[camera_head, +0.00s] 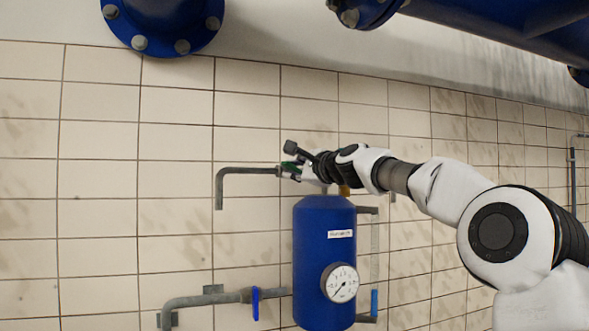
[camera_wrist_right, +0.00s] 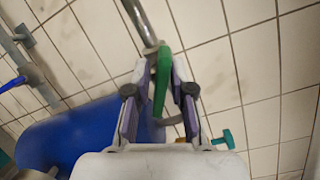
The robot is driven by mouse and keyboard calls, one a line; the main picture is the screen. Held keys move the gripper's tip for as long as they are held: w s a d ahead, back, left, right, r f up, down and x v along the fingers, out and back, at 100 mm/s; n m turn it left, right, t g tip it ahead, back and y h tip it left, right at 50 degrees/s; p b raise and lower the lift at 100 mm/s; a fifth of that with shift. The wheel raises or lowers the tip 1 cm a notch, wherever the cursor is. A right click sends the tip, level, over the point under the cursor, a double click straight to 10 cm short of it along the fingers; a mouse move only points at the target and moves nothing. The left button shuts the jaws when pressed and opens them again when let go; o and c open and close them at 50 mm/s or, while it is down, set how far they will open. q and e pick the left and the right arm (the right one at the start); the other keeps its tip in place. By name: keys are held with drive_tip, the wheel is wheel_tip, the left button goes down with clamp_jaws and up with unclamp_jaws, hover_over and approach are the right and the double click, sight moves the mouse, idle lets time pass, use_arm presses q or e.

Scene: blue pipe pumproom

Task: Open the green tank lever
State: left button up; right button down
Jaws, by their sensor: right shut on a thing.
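The green tank lever (camera_wrist_right: 162,82) stands between the fingers of my right gripper (camera_wrist_right: 160,70) in the right wrist view, at the end of a grey pipe. My right gripper is shut on it. In the head view my right gripper (camera_head: 298,168) is above the blue tank (camera_head: 312,245), and only a little green of the lever (camera_head: 290,167) shows there. The gripper hides most of the lever and the tank's top fittings. The blue tank also shows at lower left in the right wrist view (camera_wrist_right: 62,140). My left gripper is not in view.
A grey bent pipe (camera_head: 240,171) runs left from the lever. A lower pipe (camera_head: 200,300) carries a blue lever (camera_head: 255,303). A pressure gauge (camera_head: 341,283) sits on the tank's front. A teal handle (camera_wrist_right: 224,139) is right of the gripper. Large blue pipes (camera_head: 500,30) hang overhead.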

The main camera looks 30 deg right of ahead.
drive_tip(key=shift+d+r, duration=0.1)
drive_tip(key=shift+r, duration=0.25)
